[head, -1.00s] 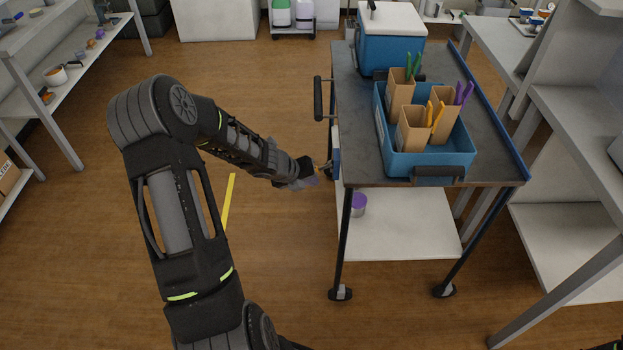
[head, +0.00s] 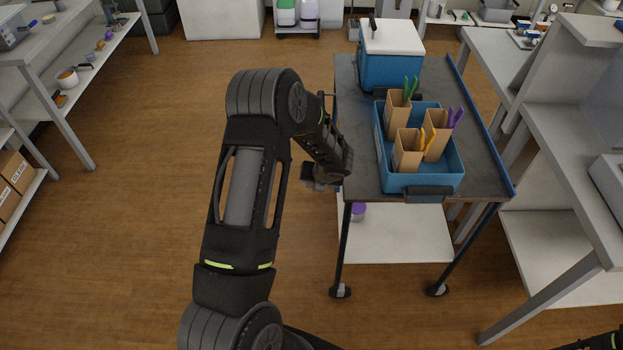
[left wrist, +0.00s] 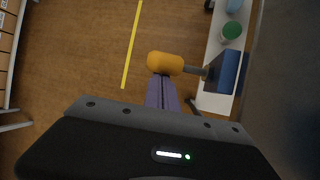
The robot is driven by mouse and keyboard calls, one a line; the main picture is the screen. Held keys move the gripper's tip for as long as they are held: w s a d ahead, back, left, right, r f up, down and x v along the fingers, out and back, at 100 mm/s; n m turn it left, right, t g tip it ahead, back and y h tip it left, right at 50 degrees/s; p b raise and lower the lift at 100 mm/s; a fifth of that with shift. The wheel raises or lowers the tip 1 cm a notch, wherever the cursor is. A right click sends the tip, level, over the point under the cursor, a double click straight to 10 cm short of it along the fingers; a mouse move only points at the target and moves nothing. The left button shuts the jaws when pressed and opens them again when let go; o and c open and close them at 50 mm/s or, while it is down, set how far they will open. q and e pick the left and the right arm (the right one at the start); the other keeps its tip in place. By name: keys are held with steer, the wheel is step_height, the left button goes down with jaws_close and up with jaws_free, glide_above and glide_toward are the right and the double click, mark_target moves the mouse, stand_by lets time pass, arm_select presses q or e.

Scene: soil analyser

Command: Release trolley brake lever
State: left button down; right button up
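The trolley (head: 350,172) has a dark top and a white lower shelf. Its brake lever, with an orange knob (left wrist: 165,63) on a grey stem, sticks out from a blue block (left wrist: 229,72) in the left wrist view. In the head view my arm hides the lever. My left gripper (head: 318,182) is by the trolley's left side. In the left wrist view its purple fingers (left wrist: 160,82) are together, with their tips right at the knob; I cannot tell whether they touch it. Nothing shows between them. My right gripper is out of view.
A blue bin (head: 425,181) with cardboard holders and a blue cooler (head: 391,70) with a white lid stand on the trolley. Benches (head: 560,130) are close on its right. The floor (head: 150,220) to the left is clear.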

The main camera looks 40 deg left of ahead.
arm_select(q)
steer(key=shift+w+d+r, duration=0.1)
steer(key=shift+w+r, duration=0.05)
steer(key=shift+r, duration=0.2)
steer(key=shift+r+p, duration=0.7)
steer(key=shift+r, duration=0.1)
